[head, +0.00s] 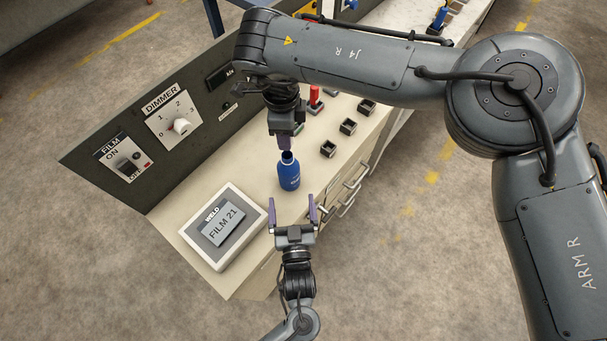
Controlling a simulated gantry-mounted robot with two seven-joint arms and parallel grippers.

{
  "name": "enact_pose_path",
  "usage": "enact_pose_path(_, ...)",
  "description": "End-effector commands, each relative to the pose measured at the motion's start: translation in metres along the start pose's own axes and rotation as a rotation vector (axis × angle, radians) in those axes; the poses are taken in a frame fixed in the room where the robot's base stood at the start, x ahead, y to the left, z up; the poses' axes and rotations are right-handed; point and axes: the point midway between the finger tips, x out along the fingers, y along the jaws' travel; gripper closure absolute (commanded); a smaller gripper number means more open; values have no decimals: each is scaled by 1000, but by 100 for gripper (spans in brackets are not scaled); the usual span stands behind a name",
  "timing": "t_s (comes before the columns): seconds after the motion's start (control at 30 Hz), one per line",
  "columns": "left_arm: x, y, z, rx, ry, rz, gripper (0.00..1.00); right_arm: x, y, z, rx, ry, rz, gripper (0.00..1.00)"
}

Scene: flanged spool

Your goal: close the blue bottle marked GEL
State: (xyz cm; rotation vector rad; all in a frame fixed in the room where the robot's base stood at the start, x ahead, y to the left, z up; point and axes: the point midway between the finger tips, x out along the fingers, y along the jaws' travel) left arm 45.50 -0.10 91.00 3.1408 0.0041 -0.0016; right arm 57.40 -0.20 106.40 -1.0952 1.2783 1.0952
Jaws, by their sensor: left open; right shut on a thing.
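The blue bottle (289,174) stands upright on the beige bench top, with pale lettering too small to read surely. My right gripper (285,147) points down just above its neck and is shut on a small dark piece (287,155), which looks like a cap. The fingers mostly hide this piece, and I cannot tell whether it touches the neck. My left gripper (291,199) is open and empty in front of the bottle, its purple fingers spread wide and pointing towards it. The bottle is just beyond the fingertips, not between them.
Several small black holders (347,127) and a red-topped item (315,97) stand further back.

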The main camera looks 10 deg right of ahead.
Motion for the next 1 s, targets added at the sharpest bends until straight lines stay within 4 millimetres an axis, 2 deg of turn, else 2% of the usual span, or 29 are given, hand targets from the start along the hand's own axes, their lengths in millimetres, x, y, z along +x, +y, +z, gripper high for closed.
enact_pose_path(0.37, 1, 0, 0, 1, 2, 0, 4, 0, 0, 0, -1, 0, 0, 89)
enact_pose_path(0.53, 9, 0, 0, 2, 3, 0, 4, 0, 0, 0, 0, 0, 0, 89)
enact_pose_path(0.67, 24, 0, -1, 1, 4, 0, 4, 0, 0, 0, 0, 0, 0, 89)
enact_pose_path(1.0, 79, 0, -1, 3, 3, 1, 4, 0, 0, 0, 0, 0, 0, 89)
